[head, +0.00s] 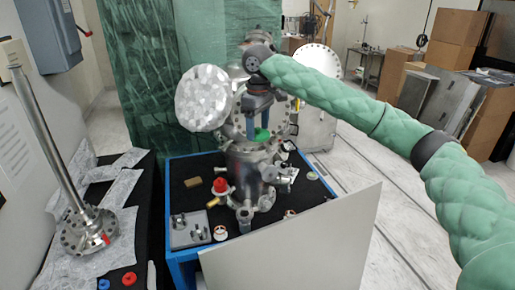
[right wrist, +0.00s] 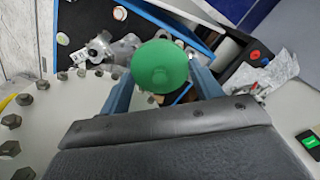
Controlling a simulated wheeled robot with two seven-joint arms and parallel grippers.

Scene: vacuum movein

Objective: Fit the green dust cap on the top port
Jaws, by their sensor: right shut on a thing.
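The green dust cap (head: 262,134) is round and held between the blue fingers of my right gripper (head: 264,129), which points down over the steel vacuum chamber (head: 248,165). In the right wrist view the cap (right wrist: 160,66) fills the gap between the two fingers of the gripper (right wrist: 163,78), its domed face towards the camera. The cap is over the upper part of the chamber in the head view. The top port is hidden below the cap and fingers; I cannot tell whether they touch. My left gripper is not in view.
The chamber stands on a blue-edged black bench (head: 180,160) with a red-capped valve (head: 220,186), a brown block (head: 193,182) and a grey plate (head: 190,229). A foil-covered flange (head: 203,98) is left of the gripper. A pale panel (head: 300,245) stands in front.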

